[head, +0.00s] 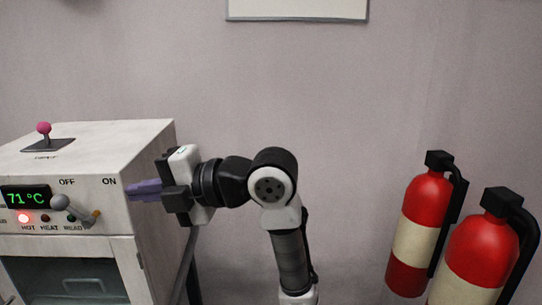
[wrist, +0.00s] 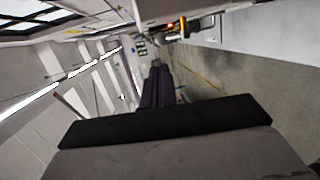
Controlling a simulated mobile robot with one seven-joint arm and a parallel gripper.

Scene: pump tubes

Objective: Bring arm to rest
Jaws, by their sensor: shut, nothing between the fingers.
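My gripper (head: 146,190) is at the end of my bent arm in the head view, pointing left. Its purple fingers are together with nothing between them, in front of the right part of the white machine (head: 152,150). I cannot tell whether they touch it. In the wrist view the fingers of my gripper (wrist: 157,85) also show as a closed dark pair.
The machine has a display (head: 25,197) reading 71 °C, a lit red lamp (head: 23,218), a knob lever (head: 62,203) and a pink-topped lever (head: 43,128). Two red fire extinguishers (head: 425,195) (head: 487,240) stand at right. Between them and my arm is free room.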

